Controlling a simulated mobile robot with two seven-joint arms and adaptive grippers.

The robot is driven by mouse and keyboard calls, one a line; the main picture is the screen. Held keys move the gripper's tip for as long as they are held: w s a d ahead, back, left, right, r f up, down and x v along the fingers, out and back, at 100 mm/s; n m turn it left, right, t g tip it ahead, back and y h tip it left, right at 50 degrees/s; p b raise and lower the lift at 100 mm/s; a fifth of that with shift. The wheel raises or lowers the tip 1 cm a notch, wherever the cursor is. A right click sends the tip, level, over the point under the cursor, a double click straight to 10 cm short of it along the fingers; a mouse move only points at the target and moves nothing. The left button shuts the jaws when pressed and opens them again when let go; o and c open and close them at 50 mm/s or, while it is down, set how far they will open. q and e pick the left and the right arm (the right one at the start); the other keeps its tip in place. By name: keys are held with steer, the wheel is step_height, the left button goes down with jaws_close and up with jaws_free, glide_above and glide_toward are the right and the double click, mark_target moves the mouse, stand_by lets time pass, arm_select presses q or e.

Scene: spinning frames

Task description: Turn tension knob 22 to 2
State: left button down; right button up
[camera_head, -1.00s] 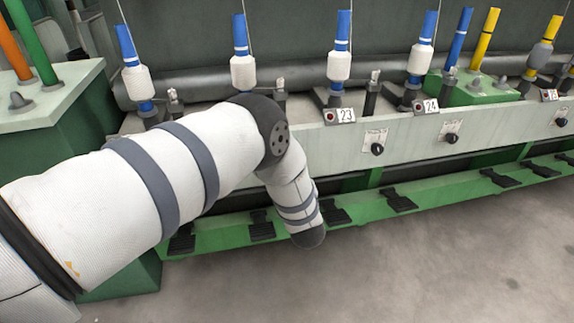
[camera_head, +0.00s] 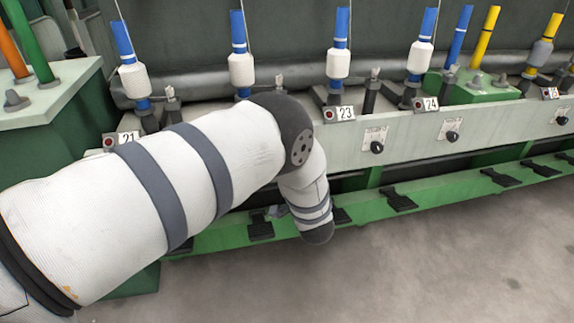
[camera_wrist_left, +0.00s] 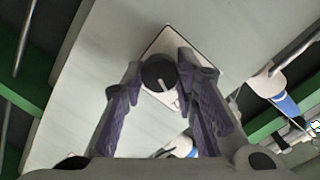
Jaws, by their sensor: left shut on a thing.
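In the left wrist view a round black knob (camera_wrist_left: 157,71) with a white pointer line sits on a pale dial plate (camera_wrist_left: 166,41). My left gripper (camera_wrist_left: 160,66) has its two purple-padded fingers on either side of this knob, shut on it. The dial's figures are too small to read. In the head view my left arm reaches across the rail between number plates 21 (camera_head: 127,137) and 23 (camera_head: 345,113). It hides plate 22, its knob and the gripper. My right gripper is not in view.
The pale rail (camera_head: 420,139) carries similar knobs, one below plate 23 (camera_head: 377,146) and one below plate 24 (camera_head: 453,136). Blue bobbins (camera_head: 241,32) stand above it. A green step rail with black pedals (camera_head: 400,200) runs below. The floor (camera_head: 400,270) in front is clear.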

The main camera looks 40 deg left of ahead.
arm_select(q)
steer(key=shift+d+f, duration=0.1)
stand_by(0.4)
steer(key=c, duration=1.3)
jaws_free()
steer(key=v, duration=1.2)
steer(key=shift+s, duration=0.1)
